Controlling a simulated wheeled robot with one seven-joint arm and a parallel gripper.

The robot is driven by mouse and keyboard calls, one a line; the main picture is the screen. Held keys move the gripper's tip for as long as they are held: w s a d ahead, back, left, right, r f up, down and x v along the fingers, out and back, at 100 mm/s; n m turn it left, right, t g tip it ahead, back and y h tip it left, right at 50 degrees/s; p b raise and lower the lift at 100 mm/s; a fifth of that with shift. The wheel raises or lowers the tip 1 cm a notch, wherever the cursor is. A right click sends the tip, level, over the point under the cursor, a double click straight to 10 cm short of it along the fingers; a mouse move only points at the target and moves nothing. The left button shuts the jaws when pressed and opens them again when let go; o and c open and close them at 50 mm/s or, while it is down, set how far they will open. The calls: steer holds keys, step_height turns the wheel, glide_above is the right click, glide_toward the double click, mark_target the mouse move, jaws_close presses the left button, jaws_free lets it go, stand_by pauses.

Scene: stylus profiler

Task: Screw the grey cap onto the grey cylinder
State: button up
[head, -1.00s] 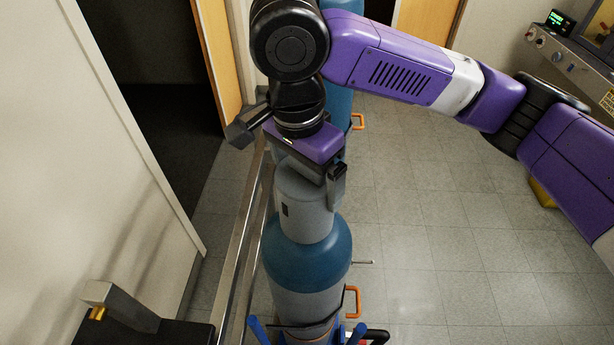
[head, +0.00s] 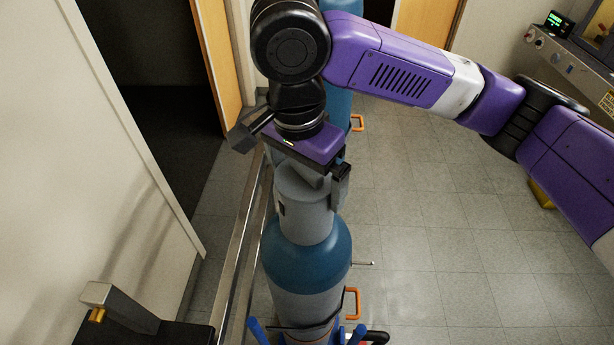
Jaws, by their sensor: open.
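The cylinder (head: 306,258) stands upright in the head view, with a blue shoulder and a grey body below. The grey cap (head: 305,212) sits upright on top of the cylinder's shoulder. Whether its thread is engaged is hidden. My gripper (head: 312,192) is directly above the cap, pointing down, with its jaws open around the cap's upper part. One finger shows at the cap's right side; the other is mostly hidden. Contact between fingers and cap cannot be told.
A second blue cylinder (head: 338,105) with an orange handle stands behind my arm. A metal rail (head: 240,255) runs along the left of the cylinders. Blue cart parts and an orange handle (head: 352,303) are near the front. Tiled floor (head: 450,240) at right is clear.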

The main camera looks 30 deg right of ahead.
steer(key=n, duration=0.4)
steer(key=shift+t, duration=0.3)
steer(key=shift+a+n+y, duration=0.1)
steer(key=shift+n+y, duration=0.2)
steer(key=shift+n, duration=1)
steer(key=shift+f+n, duration=0.1)
steer(key=shift+n, duration=0.8)
steer(key=n, duration=0.4)
steer(key=shift+a+y, duration=0.1)
steer(key=shift+y, duration=0.2)
steer(key=n, duration=0.3)
steer(key=shift+a, duration=0.1)
steer(key=shift+n, duration=0.3)
